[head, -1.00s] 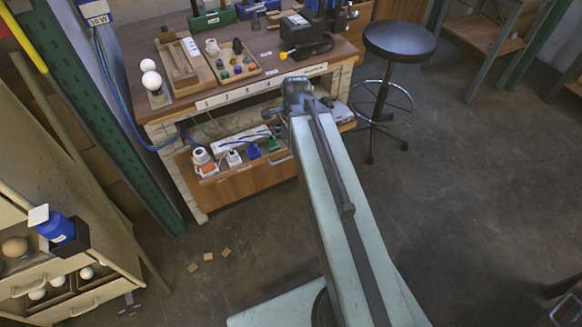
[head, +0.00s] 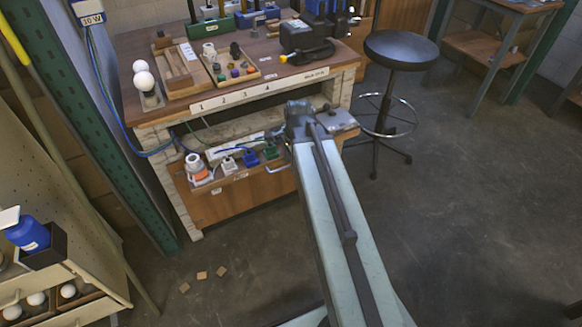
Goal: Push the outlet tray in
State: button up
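The outlet tray (head: 235,197) is a wooden drawer low under the workbench, with its front standing out past the bench's legs. It holds a white power strip (head: 236,148) with several plugs in white, blue and green, and a white-and-orange plug-in piece (head: 197,168) at its left end. A pale handle (head: 278,168) shows near the front's right end. My arm reaches forward over the floor, and its end covers the tray's right side. My gripper (head: 335,122) is partly hidden behind the wrist, so its fingers and any contact with the tray cannot be made out.
The workbench (head: 225,98) carries bulbs, a parts tray and a black tool. A black stool (head: 400,48) stands right of the bench. A cabinet (head: 75,262) with open bulb drawers is at left. Small wooden chips (head: 202,275) lie on the floor.

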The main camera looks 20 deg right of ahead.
jog(key=shift+c, duration=0.3)
grip_shut()
dwell(1.1)
